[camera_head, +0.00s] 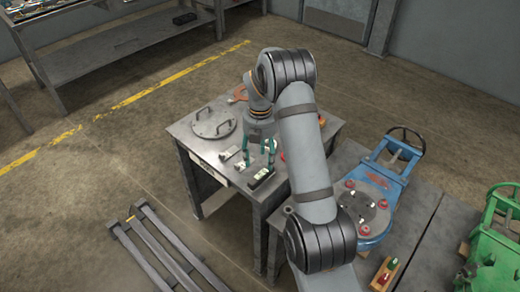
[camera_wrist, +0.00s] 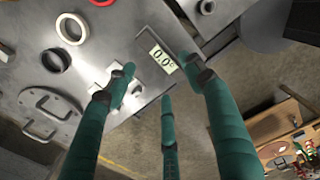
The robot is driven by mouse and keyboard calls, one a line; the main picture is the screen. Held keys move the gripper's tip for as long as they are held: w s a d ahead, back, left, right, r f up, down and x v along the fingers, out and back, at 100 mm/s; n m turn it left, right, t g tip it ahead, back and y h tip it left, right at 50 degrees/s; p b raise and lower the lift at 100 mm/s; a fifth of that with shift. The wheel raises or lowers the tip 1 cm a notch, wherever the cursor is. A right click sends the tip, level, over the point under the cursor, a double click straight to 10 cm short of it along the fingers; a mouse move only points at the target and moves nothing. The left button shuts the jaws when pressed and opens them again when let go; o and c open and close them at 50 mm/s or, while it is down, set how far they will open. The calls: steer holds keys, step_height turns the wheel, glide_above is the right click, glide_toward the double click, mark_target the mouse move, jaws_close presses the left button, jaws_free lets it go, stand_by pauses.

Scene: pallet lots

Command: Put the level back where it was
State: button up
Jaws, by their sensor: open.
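The level (camera_wrist: 162,58) is a dark grey slab with a pale display reading about 0.0°. In the wrist view it lies on the grey table between and beyond my fingertips. In the head view the level (camera_head: 261,177) lies near the table's front edge, just below my gripper. My gripper (camera_head: 258,165) points down with its teal fingers spread. In the wrist view my gripper (camera_wrist: 162,82) is open and holds nothing. The right finger hides part of the level's side. I cannot tell whether a fingertip touches it.
The table (camera_head: 190,135) also bears a round lid with two handles (camera_head: 213,123) and small pale blocks (camera_wrist: 108,86) beside the level. A white ring (camera_wrist: 71,28) and a black ring (camera_wrist: 55,60) lie nearby. A blue machine (camera_head: 392,175) stands to the right.

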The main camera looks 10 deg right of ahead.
mark_target(260, 173)
step_height(260, 173, up, 4)
steer(key=shift+f, duration=0.1)
stand_by(0.4)
step_height(260, 173, down, 12)
steer(key=shift+f, duration=0.25)
step_height(260, 173, up, 5)
steer(key=shift+f+b, duration=0.15)
steer(key=shift+b, duration=0.15)
steer(key=shift+s+d+r, duration=0.15)
steer(key=shift+d+r, duration=0.2)
steer(key=shift+d, duration=0.35)
